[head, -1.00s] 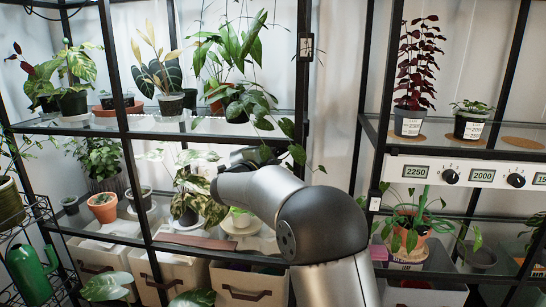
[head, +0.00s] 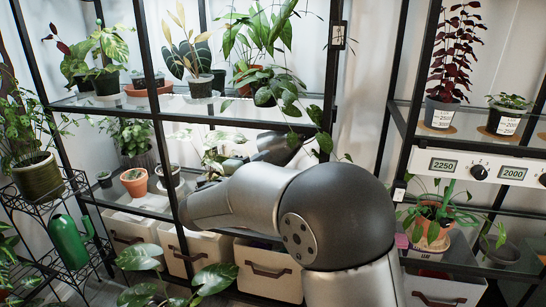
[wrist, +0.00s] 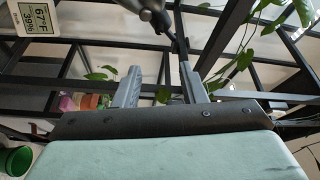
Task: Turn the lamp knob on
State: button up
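A white control panel (head: 420,163) on the right rack has a black round knob (head: 479,172) beside a display reading 2250. A second display reads 2000. I cannot tell whether either belongs to the lamp. My gripper (wrist: 160,68) is open in the wrist view, its two grey fingers apart. A dark metal piece with a rounded end and thin stem (wrist: 160,18) shows above and between the fingers; I cannot tell whether it is part of the lamp or touches them. In the head view, my arm hides the fingers, which are toward the left rack.
The left rack (head: 153,85) holds several potted plants on glass shelves, with bins below. A temperature display (wrist: 80,20) hangs at upper left in the wrist view. Leaves (wrist: 245,58) and black rack bars surround the fingers. A green watering can (head: 70,242) stands at left.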

jog(key=shift+s+a, duration=0.15)
jog(key=shift+s, duration=0.05)
jog(key=n+t+b, duration=0.3)
jog(key=n, duration=0.2)
send_near(303, 139)
jog(key=shift+y, duration=0.3)
jog(key=x, duration=0.8)
jog(key=shift+w+r, duration=0.1)
jog(key=shift+r, duration=0.05)
jog(key=shift+c, duration=0.4)
